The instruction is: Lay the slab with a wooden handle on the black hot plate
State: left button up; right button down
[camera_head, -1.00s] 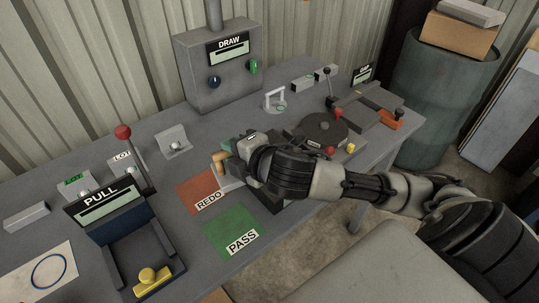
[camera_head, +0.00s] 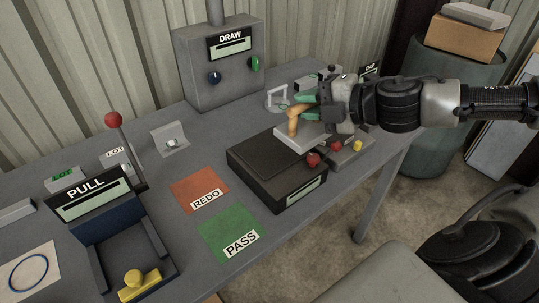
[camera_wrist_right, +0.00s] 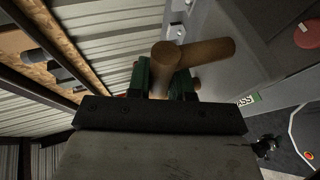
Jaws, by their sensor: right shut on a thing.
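The slab (camera_head: 292,142) is a pale grey plate with a wooden handle (camera_head: 293,122). My right gripper (camera_head: 305,107) has green fingers and is shut on the handle, which also shows between the fingers in the right wrist view (camera_wrist_right: 205,52). The slab is over or just behind the far right part of the black hot plate (camera_head: 262,157), a dark box with a small display on its front. I cannot tell whether they touch. The gripper and arm hide what lies behind the slab. My left gripper is not in view.
A red REDO mat (camera_head: 195,188) and a green PASS mat (camera_head: 225,225) lie left of the hot plate. A grey DRAW box (camera_head: 215,80) stands behind. Red and yellow knobs (camera_head: 336,146) sit close to the slab's right. A PULL fixture with a lever (camera_head: 115,215) is at left.

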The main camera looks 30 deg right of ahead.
jog(key=shift+s+d+r, duration=0.35)
jog(key=shift+s+d, duration=0.25)
jog(key=shift+d, duration=0.05)
jog(key=w+a+f+p, duration=0.1)
jog(key=w+f+p, duration=0.1)
jog(key=w+f, duration=0.1)
jog(key=w+a+f+p, duration=0.1)
jog(key=w+f+p, duration=0.2)
jog(key=w, duration=0.1)
jog(key=w+a+f+p, duration=0.1)
jog(key=w+f+p, duration=0.2)
jog(key=w+f, duration=0.1)
jog(key=shift+a+f, duration=0.1)
jog(key=shift+w+f, duration=0.1)
jog(key=shift+f, duration=0.3)
jog(key=shift+f+b, duration=0.25)
jog(key=shift+b, duration=0.05)
jog(key=c, duration=1.1)
grip_release()
jog(key=shift+f, duration=0.1)
jog(key=shift+o, duration=0.4)
